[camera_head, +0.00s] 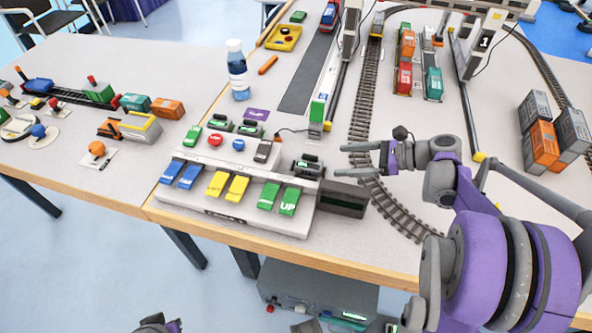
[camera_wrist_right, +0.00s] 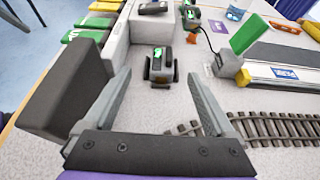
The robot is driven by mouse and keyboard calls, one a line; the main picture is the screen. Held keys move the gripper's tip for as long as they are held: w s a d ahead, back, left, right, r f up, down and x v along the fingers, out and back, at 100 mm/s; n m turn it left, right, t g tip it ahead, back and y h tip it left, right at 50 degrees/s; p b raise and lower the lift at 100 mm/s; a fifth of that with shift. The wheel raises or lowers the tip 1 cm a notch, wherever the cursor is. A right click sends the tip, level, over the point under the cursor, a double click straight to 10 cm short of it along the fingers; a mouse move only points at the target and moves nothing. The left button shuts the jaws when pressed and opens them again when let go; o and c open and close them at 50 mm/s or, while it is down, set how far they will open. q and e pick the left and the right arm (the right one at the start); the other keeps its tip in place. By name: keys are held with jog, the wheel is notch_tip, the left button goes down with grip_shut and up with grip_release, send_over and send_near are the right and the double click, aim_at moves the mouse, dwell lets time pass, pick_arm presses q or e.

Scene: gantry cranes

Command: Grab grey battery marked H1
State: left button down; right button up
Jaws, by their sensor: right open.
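A dark grey battery-like block (camera_head: 306,165) with a green-lit top sits in a black holder on the table, right of the white console. In the right wrist view this block (camera_wrist_right: 160,62) stands ahead, between the lines of my fingers. I cannot read an H1 mark on it. Similar blocks stand nearby: a grey one (camera_head: 263,151) on the console and two dark ones (camera_head: 221,126) (camera_head: 250,129) behind it. My right gripper (camera_head: 346,160) is open and empty, pointing left towards the near block. Part of my left gripper (camera_head: 160,325) shows at the bottom edge, its fingers unclear.
The console (camera_head: 235,214) carries blue, yellow and green levers. A dark display box (camera_head: 342,199) stands close to the gripper's near side. Curved track (camera_head: 400,211) runs under my right arm. A green card (camera_head: 318,109) and crane rail are behind. Stacked containers (camera_head: 541,146) stand right.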

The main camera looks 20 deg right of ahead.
aim_at(304, 162)
jog(key=shift+w+a+f, duration=0.2)
jog(key=shift+f, duration=0.25)
jog(key=b+x, duration=0.1)
jog(key=x, duration=0.3)
jog(key=shift+w+a, duration=0.15)
jog(key=shift+a, duration=0.1)
jog(key=b+x, duration=0.1)
jog(key=x, duration=0.4)
jog(key=shift+w+f, duration=0.15)
jog(key=shift+w, duration=0.25)
grip_shut()
